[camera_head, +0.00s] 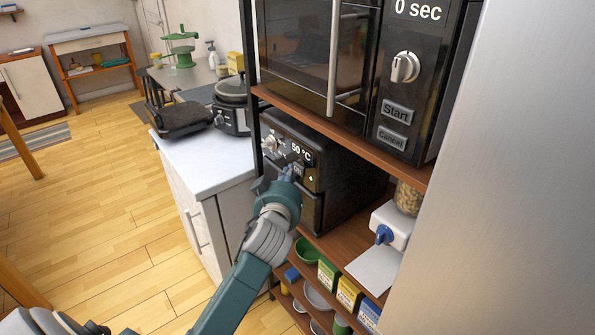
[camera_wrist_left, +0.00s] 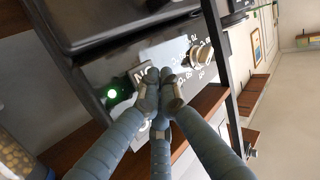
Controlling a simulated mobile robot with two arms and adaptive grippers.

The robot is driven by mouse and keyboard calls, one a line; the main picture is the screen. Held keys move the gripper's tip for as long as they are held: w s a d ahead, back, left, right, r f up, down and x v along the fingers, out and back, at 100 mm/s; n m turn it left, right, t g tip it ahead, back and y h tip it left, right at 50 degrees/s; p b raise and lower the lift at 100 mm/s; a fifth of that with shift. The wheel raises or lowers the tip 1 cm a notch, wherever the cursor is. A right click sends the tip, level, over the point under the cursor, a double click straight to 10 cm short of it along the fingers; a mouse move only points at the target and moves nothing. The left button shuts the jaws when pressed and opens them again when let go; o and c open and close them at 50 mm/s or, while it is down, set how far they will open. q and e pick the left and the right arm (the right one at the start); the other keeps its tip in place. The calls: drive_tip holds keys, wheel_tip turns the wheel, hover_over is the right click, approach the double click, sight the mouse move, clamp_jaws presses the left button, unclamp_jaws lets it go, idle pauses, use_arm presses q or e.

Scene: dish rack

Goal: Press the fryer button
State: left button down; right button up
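The fryer (camera_head: 348,178) is a black box on a brown shelf under the microwave. Its front panel has a lit "50 °C" display (camera_head: 301,152), a silver knob (camera_head: 270,145) and a small green light (camera_head: 311,179). My left gripper (camera_head: 287,173) is at this panel, below the display. In the left wrist view its three fingers (camera_wrist_left: 160,84) are drawn together with nothing seen between them. The tips lie over the panel between the green light (camera_wrist_left: 112,94) and the knob (camera_wrist_left: 201,54). They hide the button area, so contact is unclear. My right gripper is not in view.
The microwave (camera_head: 397,93) hangs over the fryer, with its shelf edge (camera_head: 350,128) close above. A dark post (camera_head: 251,90) stands left of the fryer. A white dispenser (camera_head: 391,222) and jar are at right. A white counter (camera_head: 205,155) holds appliances at left.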

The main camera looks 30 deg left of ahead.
use_arm(q)
drive_tip(key=shift+w, duration=0.15)
drive_tip(key=shift+w+d, duration=0.2)
drive_tip(key=shift+w, duration=0.1)
idle(0.7)
drive_tip(key=shift+s+a, duration=0.2)
drive_tip(key=shift+s, duration=0.25)
drive_tip(key=shift+p, duration=0.3)
drive_tip(key=s+a+p, duration=0.1)
drive_tip(key=s+a, duration=0.1)
drive_tip(key=s, duration=0.3)
drive_tip(key=shift+s+a+p, duration=0.15)
drive_tip(key=shift+s+p, duration=0.15)
drive_tip(key=shift+p, duration=0.1)
